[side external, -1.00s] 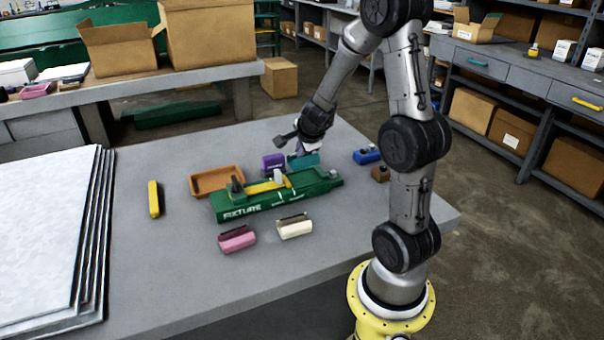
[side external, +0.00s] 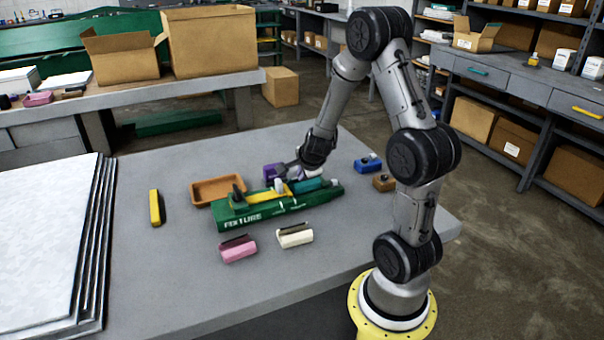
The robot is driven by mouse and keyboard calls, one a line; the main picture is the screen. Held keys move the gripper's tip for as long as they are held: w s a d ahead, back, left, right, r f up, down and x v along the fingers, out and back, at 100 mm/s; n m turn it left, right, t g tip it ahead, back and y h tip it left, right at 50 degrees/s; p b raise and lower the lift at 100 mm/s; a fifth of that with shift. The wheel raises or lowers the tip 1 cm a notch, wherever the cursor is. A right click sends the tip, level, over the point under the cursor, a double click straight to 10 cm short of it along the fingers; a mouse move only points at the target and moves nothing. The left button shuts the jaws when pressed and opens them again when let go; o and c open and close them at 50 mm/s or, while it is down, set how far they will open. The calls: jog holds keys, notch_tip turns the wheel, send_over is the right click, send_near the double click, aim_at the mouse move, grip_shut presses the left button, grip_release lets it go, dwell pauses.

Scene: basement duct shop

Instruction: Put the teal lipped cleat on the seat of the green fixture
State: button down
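The green fixture (side external: 255,221), marked FIXTURE, lies on the grey table with a yellow part (side external: 268,193) along its top left. The teal lipped cleat (side external: 311,185) is at the right part of the fixture's top, to the right of the yellow part. My gripper (side external: 300,182) is at the cleat and appears shut on it. The fingers are small and partly hidden, and I cannot tell whether the cleat touches the seat or hangs just above it.
A purple piece (side external: 271,172) stands close behind the fixture, beside my gripper. An orange-brown tray (side external: 205,194) is behind left. Pink (side external: 238,249) and cream (side external: 295,236) cleats lie in front. A blue piece (side external: 368,164) and brown block (side external: 383,183) are at right; a yellow piece (side external: 156,207) is left.

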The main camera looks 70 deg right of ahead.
jog(key=c, duration=1)
grip_release()
jog(key=shift+f, duration=0.1)
jog(key=shift+c, duration=0.2)
